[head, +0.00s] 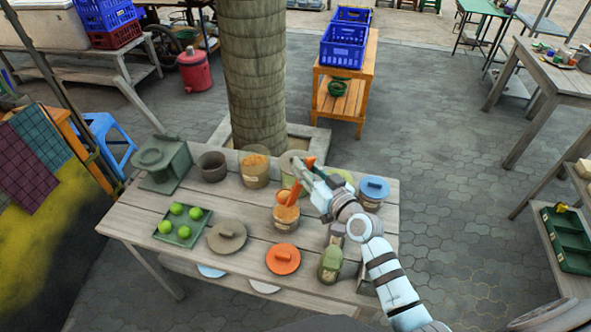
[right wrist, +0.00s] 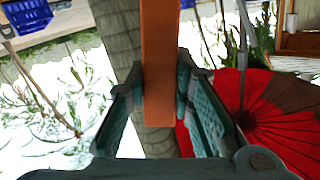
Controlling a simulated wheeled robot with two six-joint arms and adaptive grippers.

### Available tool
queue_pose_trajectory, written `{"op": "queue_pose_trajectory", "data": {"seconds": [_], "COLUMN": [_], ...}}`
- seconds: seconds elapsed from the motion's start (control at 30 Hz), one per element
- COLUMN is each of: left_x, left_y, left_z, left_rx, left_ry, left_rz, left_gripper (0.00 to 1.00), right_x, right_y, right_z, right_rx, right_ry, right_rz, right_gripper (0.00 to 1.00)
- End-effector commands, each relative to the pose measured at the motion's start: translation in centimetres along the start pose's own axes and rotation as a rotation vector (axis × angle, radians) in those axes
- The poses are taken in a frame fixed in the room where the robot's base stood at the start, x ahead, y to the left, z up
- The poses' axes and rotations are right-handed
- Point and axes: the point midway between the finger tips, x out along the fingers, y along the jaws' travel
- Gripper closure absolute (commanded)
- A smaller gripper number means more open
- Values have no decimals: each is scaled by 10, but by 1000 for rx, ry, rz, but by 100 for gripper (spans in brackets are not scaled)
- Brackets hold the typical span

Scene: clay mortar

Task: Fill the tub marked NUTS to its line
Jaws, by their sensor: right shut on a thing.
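My right gripper (head: 312,178) is shut on the handle of an orange scoop (head: 292,194). The handle (right wrist: 160,60) shows upright between the two fingers in the right wrist view. The scoop's lower end is over or in the mouth of a labelled tub (head: 286,219) near the table's middle; I cannot tell if it touches the contents. A clear tub with orange contents (head: 255,171) stands behind to the left, and another tub (head: 290,160) is partly hidden by the scoop and gripper. The labels are too small to read, so I cannot tell which says NUTS. My left gripper is not in view.
A tree trunk (head: 254,70) rises behind.

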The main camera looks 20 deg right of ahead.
Motion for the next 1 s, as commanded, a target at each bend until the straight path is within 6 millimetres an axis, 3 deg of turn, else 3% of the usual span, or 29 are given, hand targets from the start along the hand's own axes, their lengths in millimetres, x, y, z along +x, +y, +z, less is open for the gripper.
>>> {"op": "queue_pose_trajectory", "data": {"seconds": [0.17, 0.5, 0.73, 1.0], "left_x": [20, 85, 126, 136], "left_y": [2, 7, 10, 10], "left_z": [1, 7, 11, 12], "left_rx": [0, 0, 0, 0], "left_ry": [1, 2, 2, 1], "left_rz": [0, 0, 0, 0], "left_gripper": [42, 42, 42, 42], "right_x": [0, 4, 6, 6], "right_y": [40, 106, 125, 133], "right_z": [5, 42, 64, 67], "right_rx": [226, 675, 875, 966], "right_ry": [-1, -2, -2, -3], "right_rz": [-19, -59, -80, -88], "right_gripper": [100, 100, 100, 100]}}
